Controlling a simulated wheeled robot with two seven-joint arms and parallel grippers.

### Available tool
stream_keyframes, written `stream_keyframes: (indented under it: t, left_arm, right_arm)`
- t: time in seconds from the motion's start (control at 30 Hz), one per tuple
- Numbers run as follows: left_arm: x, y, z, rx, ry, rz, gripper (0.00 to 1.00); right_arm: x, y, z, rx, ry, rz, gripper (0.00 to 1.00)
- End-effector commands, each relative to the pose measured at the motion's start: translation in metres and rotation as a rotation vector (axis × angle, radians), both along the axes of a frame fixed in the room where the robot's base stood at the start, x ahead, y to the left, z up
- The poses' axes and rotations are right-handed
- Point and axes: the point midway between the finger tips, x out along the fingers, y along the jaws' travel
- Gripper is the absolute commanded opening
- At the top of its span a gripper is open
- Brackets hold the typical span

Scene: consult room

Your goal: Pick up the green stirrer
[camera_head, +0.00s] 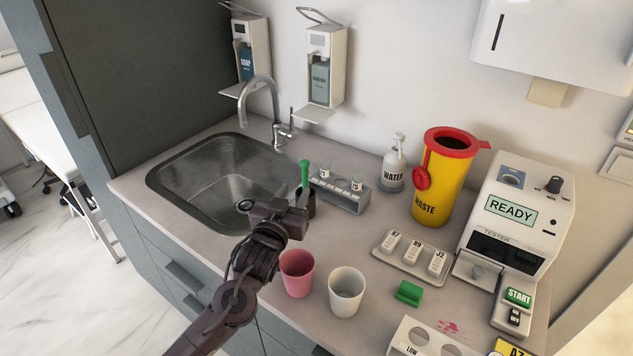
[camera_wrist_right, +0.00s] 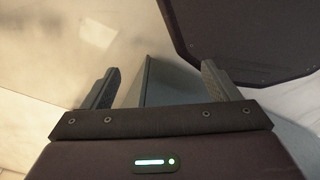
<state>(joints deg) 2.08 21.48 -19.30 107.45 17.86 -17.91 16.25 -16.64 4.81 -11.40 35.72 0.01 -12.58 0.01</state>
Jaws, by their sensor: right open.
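The green stirrer (camera_head: 304,172) stands upright with its rounded top showing. Its lower end is hidden in a small dark holder (camera_head: 309,205) on the counter beside the sink. My left gripper (camera_head: 294,200) is right in front of the holder, close to the stirrer, and covers part of the holder. Whether its fingers touch the stirrer or are apart is too small to tell. My right gripper (camera_wrist_right: 160,72) shows in the right wrist view with its fingers spread and nothing between them. It is not seen in the head view.
A pink cup (camera_head: 297,275) and a white cup (camera_head: 346,292) stand just right of my left arm. A vial rack (camera_head: 341,196) is behind the holder. The sink (camera_head: 160,180) is left. A yellow waste bin (camera_head: 440,190) and tester (camera_head: 515,215) stand right.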

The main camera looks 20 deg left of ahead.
Motion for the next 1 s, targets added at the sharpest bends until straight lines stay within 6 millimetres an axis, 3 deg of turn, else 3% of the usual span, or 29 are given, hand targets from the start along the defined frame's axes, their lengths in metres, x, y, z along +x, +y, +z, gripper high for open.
stream_keyframes:
  t: [0.13, 0.47, 0.8, 1.0]
  left_arm:
    - [0.003, 0.0, 0.0, 0.0, 0.001, 0.001, 0.35]
    - [0.032, -0.001, 0.002, 0.001, 0.001, 0.0, 0.35]
    - [0.074, -0.001, 0.0, 0.0, 0.001, 0.0, 0.35]
    - [0.078, -0.002, -0.003, -0.001, 0.001, 0.0, 0.35]
  right_arm:
    - [-0.003, 0.0, 0.001, -0.001, 0.003, 0.0, 0.82]
    - [-0.019, 0.001, 0.01, 0.002, 0.026, -0.001, 0.82]
    - [-0.011, 0.006, 0.028, 0.008, 0.016, -0.001, 0.82]
    - [-0.008, 0.006, 0.028, 0.008, 0.011, 0.0, 0.82]
